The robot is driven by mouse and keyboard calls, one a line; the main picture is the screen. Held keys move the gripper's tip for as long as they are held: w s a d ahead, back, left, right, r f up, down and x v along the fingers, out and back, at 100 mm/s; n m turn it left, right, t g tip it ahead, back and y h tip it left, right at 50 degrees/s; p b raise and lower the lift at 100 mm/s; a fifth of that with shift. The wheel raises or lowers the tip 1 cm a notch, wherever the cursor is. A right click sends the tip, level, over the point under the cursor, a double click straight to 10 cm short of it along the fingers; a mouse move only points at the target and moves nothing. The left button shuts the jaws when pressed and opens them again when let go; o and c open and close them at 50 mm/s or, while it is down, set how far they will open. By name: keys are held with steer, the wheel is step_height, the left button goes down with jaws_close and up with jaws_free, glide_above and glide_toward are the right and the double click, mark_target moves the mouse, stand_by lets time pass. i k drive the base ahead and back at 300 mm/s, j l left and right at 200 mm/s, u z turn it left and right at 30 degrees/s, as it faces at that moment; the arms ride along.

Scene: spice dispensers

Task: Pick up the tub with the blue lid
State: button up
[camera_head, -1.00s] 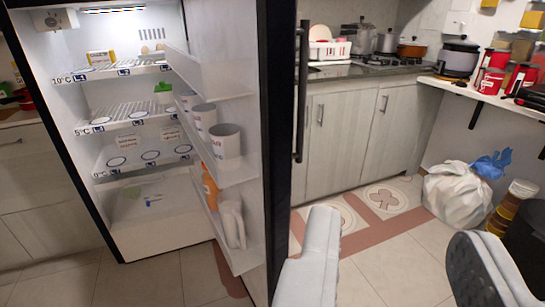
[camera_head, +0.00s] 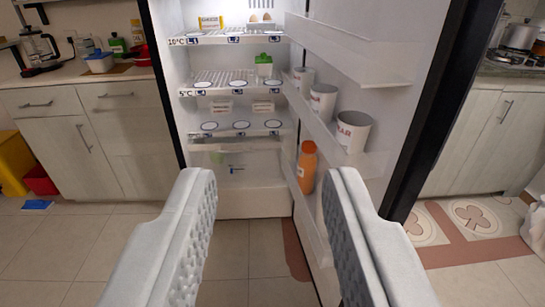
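A container with a green lid (camera_head: 264,66) stands on a shelf in the open fridge. My gripper (camera_head: 270,180) is open and empty, its two grey padded fingers wide apart in front of the fridge. It is well away from the tub, which is up and to the left.
The open fridge door (camera_head: 425,110) stands at the right, with white cups and an orange bottle (camera_head: 307,165) on its shelves. A coffee maker (camera_head: 38,50), bottles and a red item share the left counter (camera_head: 60,76). A yellow bin stands far left.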

mark_target(104, 65)
steer(key=i+l+u, duration=0.15)
steer(key=l+u, duration=0.2)
steer(key=l, duration=0.4)
steer(key=i+l+u, duration=0.1)
steer(key=l+u, duration=0.3)
steer(key=l, duration=0.35)
steer(key=l+u, duration=0.35)
steer(key=l, duration=1.1)
steer(key=k+l, duration=0.15)
steer(key=l, duration=0.55)
steer(key=j, duration=1.9)
steer(key=i+j, duration=1.2)
steer(key=i, duration=0.5)
steer(key=i+j+z, duration=0.25)
steer(key=i+j, duration=0.15)
steer(key=j, duration=0.3)
steer(key=i+j+z, duration=0.15)
steer(key=j, duration=0.2)
steer(key=i+j+z, duration=0.15)
steer(key=j, duration=0.25)
steer(key=i+j+z, duration=0.15)
steer(key=j, duration=0.3)
steer(key=i, duration=0.1)
